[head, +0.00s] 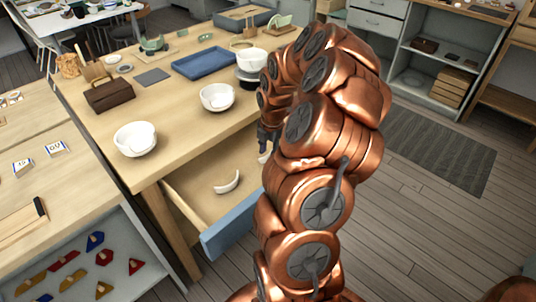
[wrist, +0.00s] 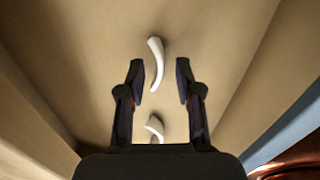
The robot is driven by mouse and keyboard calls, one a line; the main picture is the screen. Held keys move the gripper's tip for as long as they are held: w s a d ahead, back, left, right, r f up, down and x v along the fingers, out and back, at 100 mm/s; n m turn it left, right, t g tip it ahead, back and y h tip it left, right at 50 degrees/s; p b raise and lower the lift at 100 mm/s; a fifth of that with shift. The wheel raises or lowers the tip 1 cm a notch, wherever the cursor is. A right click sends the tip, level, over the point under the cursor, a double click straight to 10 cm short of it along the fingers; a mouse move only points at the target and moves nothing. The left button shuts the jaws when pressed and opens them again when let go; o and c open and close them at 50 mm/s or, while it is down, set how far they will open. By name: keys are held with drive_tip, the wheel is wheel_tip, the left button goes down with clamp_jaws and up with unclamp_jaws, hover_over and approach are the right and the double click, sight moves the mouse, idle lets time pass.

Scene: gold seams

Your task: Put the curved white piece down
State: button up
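Two curved white pieces lie in the open drawer. One curved white piece (head: 228,182) shows in full on the drawer floor, and another white piece (head: 264,157) is partly hidden behind my arm, just below my gripper (head: 268,138). In the wrist view my gripper (wrist: 160,75) is open, with a clear gap between its fingers. One curved white piece (wrist: 156,62) shows between and beyond the fingertips. A second white piece (wrist: 155,128) shows lower, between the finger bases, partly covered by the gripper body. Neither touches a finger in this view.
The pulled-out drawer (head: 229,236) has a blue front. On the table above stand white bowls (head: 135,139) (head: 217,97) (head: 251,61), a blue tray (head: 205,62) and a brown box (head: 109,94). A shelf (head: 70,250) with coloured pieces is at lower left.

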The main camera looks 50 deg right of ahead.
wheel_tip(320, 180, up, 10)
drive_tip(key=s, duration=0.1)
drive_tip(key=shift+a, duration=0.15)
drive_tip(key=s+a+r+m, duration=0.1)
drive_tip(key=s+a+m, duration=0.1)
drive_tip(key=a, duration=0.5)
drive_tip(key=s+a+r+m+g, duration=0.1)
drive_tip(key=s+a+r+m, duration=0.1)
drive_tip(key=a, duration=0.6)
drive_tip(key=s+a+r+m, duration=0.1)
drive_tip(key=a+m, duration=0.2)
drive_tip(key=a, duration=0.4)
drive_tip(key=s+a+f+m+g, duration=0.1)
drive_tip(key=s+a+m, duration=0.4)
drive_tip(key=s, duration=0.4)
drive_tip(key=s+a+f+m+g, duration=0.1)
drive_tip(key=s+a+m+g, duration=0.1)
drive_tip(key=s+a+m, duration=0.3)
drive_tip(key=s+m, duration=0.1)
drive_tip(key=s, duration=0.3)
drive_tip(key=shift+s+a+m, duration=0.15)
drive_tip(key=shift+a+m, duration=0.1)
drive_tip(key=shift+m, duration=0.05)
wheel_tip(320, 180, up, 15)
drive_tip(key=t+p, duration=0.1)
drive_tip(key=p, duration=1.2)
drive_tip(key=shift+w+p, duration=0.35)
drive_tip(key=shift+w, duration=0.1)
